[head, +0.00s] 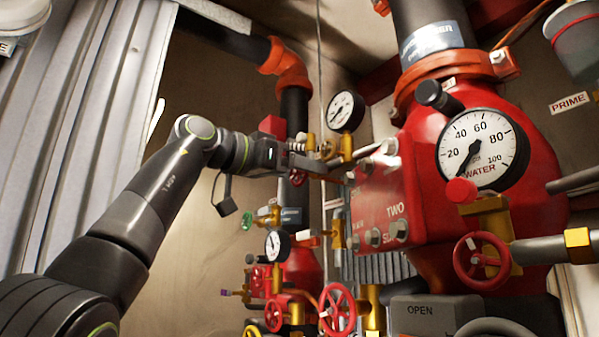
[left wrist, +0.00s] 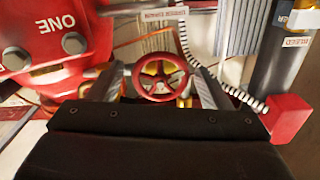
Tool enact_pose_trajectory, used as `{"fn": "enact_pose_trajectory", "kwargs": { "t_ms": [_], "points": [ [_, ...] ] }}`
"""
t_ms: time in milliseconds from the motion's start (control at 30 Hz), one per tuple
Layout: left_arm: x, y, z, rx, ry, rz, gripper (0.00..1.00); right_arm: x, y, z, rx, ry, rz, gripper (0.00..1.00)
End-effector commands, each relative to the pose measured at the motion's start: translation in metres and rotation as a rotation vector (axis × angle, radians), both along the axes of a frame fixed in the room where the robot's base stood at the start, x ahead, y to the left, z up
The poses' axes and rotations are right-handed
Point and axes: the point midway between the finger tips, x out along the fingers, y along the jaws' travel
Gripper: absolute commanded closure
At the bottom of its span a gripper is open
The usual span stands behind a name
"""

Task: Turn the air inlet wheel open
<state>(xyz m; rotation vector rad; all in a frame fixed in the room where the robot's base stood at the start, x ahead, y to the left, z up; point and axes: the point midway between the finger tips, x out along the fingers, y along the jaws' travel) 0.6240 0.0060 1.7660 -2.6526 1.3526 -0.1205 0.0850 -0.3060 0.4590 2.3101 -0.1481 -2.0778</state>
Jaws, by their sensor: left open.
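A red handwheel with spokes (left wrist: 160,81) is centred between the two fingers of my left gripper (left wrist: 158,88) in the left wrist view. The fingers stand apart, one on each side of the wheel; whether they touch its rim I cannot tell. In the head view my left gripper (head: 325,167) reaches in from the left, just below a small white gauge (head: 344,111) on a brass fitting, and largely hides the wheel there. A small label (left wrist: 165,14) near the wheel is upside down and too small to read. My right gripper is not in view.
A large red valve body (head: 420,190) with a big water gauge (head: 483,150) stands right of the gripper. Other red wheels (head: 482,262) (head: 337,310) sit lower. A red block (left wrist: 290,118) on a coiled cord is near the fingers. Corrugated metal (head: 75,130) lines the left.

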Motion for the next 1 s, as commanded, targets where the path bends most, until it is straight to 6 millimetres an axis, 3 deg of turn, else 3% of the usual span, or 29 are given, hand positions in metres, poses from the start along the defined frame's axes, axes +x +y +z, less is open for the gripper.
{"fn": "enact_pose_trajectory", "kwargs": {
  "t_ms": [167, 400, 700, 1000],
  "points": [
    [-0.014, 0.021, -0.005, -0.002, -0.003, 0.002, 0.28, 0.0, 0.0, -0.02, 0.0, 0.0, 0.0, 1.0],
    [-0.049, 0.069, -0.005, -0.003, -0.003, 0.002, 0.28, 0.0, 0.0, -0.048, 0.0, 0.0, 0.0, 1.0],
    [-0.087, 0.12, -0.002, -0.002, -0.001, 0.001, 0.28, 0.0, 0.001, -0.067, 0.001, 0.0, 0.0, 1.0],
    [-0.1, 0.137, -0.001, 0.0, 0.001, -0.001, 0.28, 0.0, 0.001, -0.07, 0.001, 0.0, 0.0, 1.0]
  ]
}}
